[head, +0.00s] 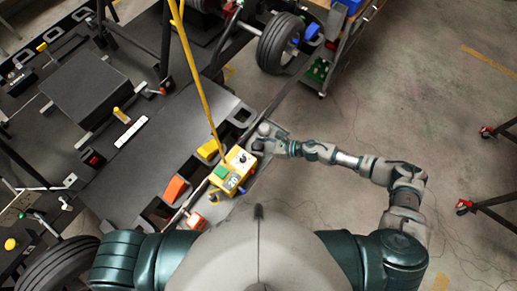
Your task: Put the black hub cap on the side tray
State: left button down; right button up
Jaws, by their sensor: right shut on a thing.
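My right gripper (262,140) is at the kart's near right edge, just right of a yellow control box (232,172). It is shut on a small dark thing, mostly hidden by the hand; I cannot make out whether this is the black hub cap. No hub cap shows clearly elsewhere. A dark grey tray-like panel (158,150) runs along the kart's side, with cut-outs near its right edge; I cannot tell whether it is the side tray. My left gripper is not in view; only that arm's shoulder shows at the lower left.
A yellow pole (194,75) rises beside the control box. Orange (174,189) and yellow (209,149) blocks sit in the cut-outs. A wheel (280,43) stands at the top, and another (58,264) at the lower left. The concrete floor (400,90) at right is mostly clear.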

aim_at(260, 150)
jog(key=f, duration=0.1)
jog(key=d+f, duration=0.1)
jog(key=f, duration=0.1)
jog(key=shift+d+f, duration=0.15)
jog(key=shift+f, duration=0.1)
jog(key=shift+c, duration=0.5)
jog(key=shift+s, duration=0.1)
jog(key=o, duration=0.9)
jog(key=shift+a, duration=0.75)
jog(key=shift+d, duration=0.1)
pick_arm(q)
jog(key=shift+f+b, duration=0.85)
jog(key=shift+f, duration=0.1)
pick_arm(e)
jog(key=v, duration=1.2)
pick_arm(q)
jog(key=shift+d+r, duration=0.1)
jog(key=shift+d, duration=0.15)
pick_arm(e)
jog(key=shift+d, duration=0.3)
